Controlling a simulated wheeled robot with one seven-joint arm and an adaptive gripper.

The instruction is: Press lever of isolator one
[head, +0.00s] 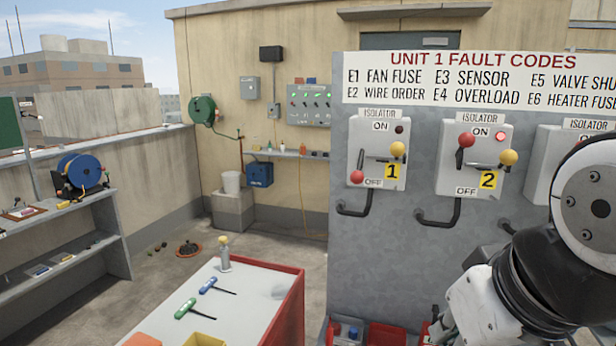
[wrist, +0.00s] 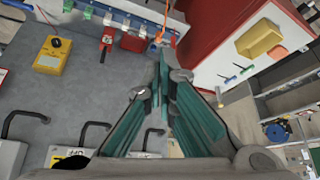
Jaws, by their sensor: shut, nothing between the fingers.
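Isolator one (head: 379,150) is a pale box on the grey panel in the head view, with a yellow "1" tag. Its red-knobbed lever (head: 357,177) points down, beside the OFF mark. A yellow-knobbed handle (head: 398,149) sits at its right, and its lamp (head: 401,129) is dark. Isolator two (head: 476,158), to the right, has its red-knobbed lever (head: 466,141) up and a lit red lamp (head: 500,136). My gripper (wrist: 166,62) is shut and empty in the wrist view, apart from the isolators; the head view does not show its fingers.
A third isolator (head: 548,165) is partly hidden by my arm. Black hooked handles (head: 354,209) stick out below the boxes. A red-sided bench (head: 290,312) with hex keys stands left of the panel. The wrist view shows a yellow meter (wrist: 53,55) on the panel.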

